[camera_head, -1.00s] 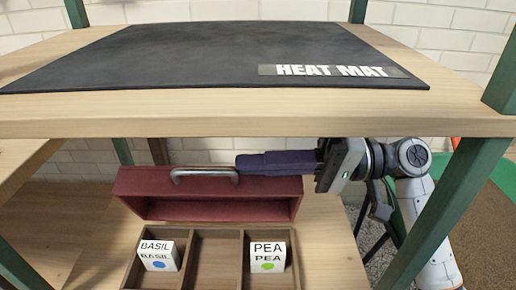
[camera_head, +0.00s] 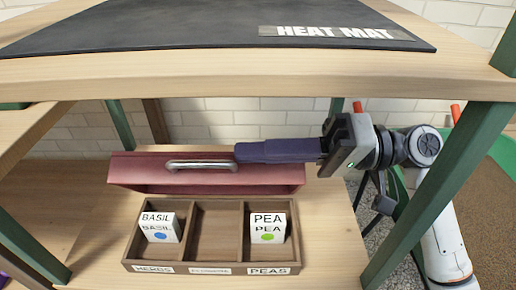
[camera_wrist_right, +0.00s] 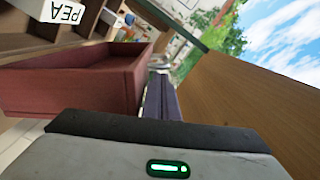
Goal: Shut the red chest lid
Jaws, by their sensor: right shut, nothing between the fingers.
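The red lid (camera_head: 140,176) stands raised behind a wooden chest with compartments (camera_head: 131,240), its hollow side toward me in the head view. A metal handle (camera_head: 186,166) is on its upper face. My right gripper (camera_head: 240,152) is shut and empty. Its long purple fingers point left over the right half of the lid, their tips by the handle's right end; I cannot tell whether they touch. In the right wrist view, the lid (camera_wrist_right: 80,82) is beside the fingers. A purple sliver (camera_head: 14,272) at the bottom left looks like my left gripper, mostly cut off.
A BASIL packet (camera_head: 160,228) is in the left compartment and a PEA packet (camera_head: 268,228) in the right one; the middle is empty. A wooden shelf with a black heat mat (camera_head: 190,25) spans above. A green post (camera_head: 443,195) stands at the right.

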